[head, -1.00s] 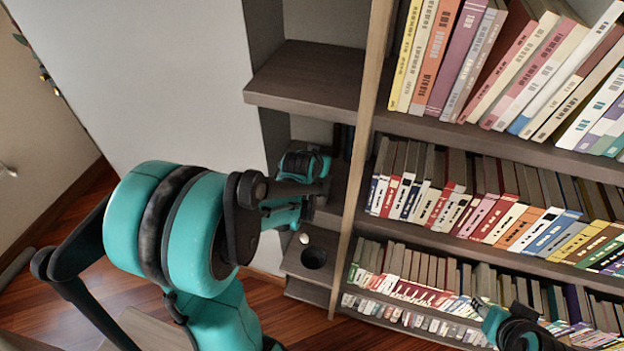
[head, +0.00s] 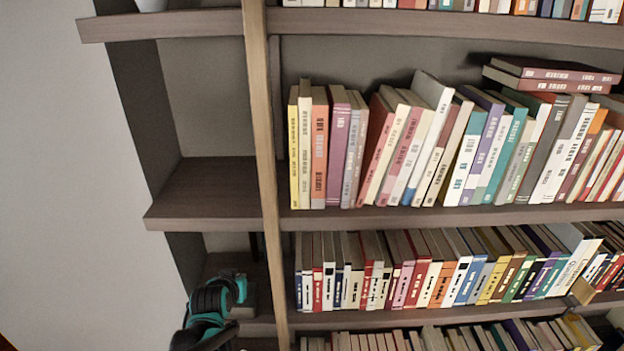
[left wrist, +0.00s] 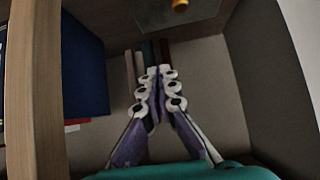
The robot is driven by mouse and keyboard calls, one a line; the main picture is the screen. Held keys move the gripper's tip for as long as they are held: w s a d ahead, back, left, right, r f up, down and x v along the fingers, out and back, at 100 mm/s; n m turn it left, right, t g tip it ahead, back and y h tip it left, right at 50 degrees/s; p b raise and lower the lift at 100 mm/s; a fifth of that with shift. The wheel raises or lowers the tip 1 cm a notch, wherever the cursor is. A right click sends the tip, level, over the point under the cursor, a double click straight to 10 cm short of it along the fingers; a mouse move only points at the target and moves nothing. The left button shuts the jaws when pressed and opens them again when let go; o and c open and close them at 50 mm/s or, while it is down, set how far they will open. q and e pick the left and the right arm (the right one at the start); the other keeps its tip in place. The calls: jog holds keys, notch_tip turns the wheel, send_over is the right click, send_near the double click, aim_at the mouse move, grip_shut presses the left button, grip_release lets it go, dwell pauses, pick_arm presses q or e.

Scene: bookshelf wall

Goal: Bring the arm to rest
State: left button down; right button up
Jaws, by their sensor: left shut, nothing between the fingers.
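My left arm's teal and black wrist (head: 210,310) shows at the lower left of the head view, in the narrow left shelf column beside the wooden post. Its fingertips cannot be made out there. In the left wrist view my left gripper (left wrist: 158,88) points into a shelf compartment. Its purple and white fingers are together at the tips, with nothing between them. A few thin dark and light upright items (left wrist: 150,58) stand just beyond the tips; I cannot tell whether they touch. My right gripper is not in view.
The wooden post (head: 263,130) divides the narrow column from wide shelves full of books (head: 400,150). An empty shelf board (head: 205,195) lies above my left wrist. In the left wrist view, a dark blue panel or book (left wrist: 75,60) is at left and a yellow thing (left wrist: 180,4) at top.

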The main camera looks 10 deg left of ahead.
pick_arm(q)
jog(key=s+d+f+m+g+h+b, duration=0.1)
jog(key=s+d+f+b, duration=0.6)
jog(key=b, duration=0.5)
jog(key=s+d+f+m+g+h+b, duration=0.1)
jog(key=s+d+f+b, duration=0.6)
jog(key=s+f+b, duration=0.3)
notch_tip(320, 180, down, 3)
jog(key=shift+s+d+f+m+g+b, duration=0.15)
jog(key=shift+s+d+m+g+b, duration=0.2)
jog(key=shift+b, duration=0.85)
